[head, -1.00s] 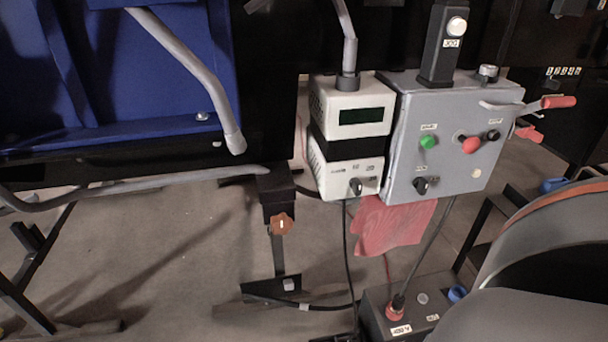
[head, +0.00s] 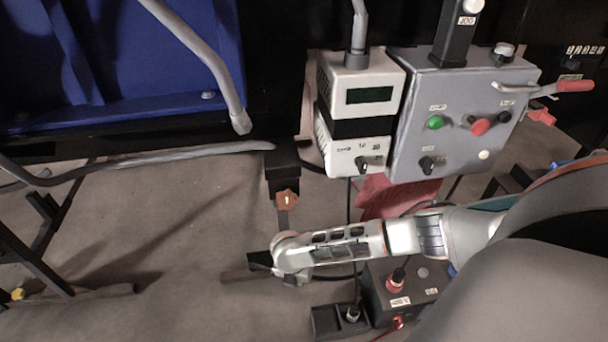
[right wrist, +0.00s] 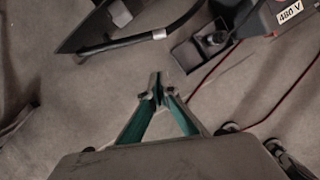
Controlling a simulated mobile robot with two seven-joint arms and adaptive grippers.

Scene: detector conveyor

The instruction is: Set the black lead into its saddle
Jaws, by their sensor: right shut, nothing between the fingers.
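A black lead (right wrist: 135,41) with a pale band shows in the right wrist view. Its left end meets a dark angled bracket (right wrist: 92,28), and it runs up to the right. In the head view my right arm covers most of it. A small black open-topped block (right wrist: 194,54) stands right of the lead, with a dark plug (right wrist: 214,41) at it; the block also shows in the head view (head: 325,320). I cannot tell which part is the saddle. My right gripper (right wrist: 157,86) is shut and empty, below the lead in the picture and apart from it. My left gripper is out of view.
A black box marked 480 V (head: 408,285) stands right of the block. A thin red cable (right wrist: 262,119) crosses the floor. Above hang a white display unit (head: 360,75) and a grey control panel (head: 455,140). The floor (head: 150,225) at left is mostly clear.

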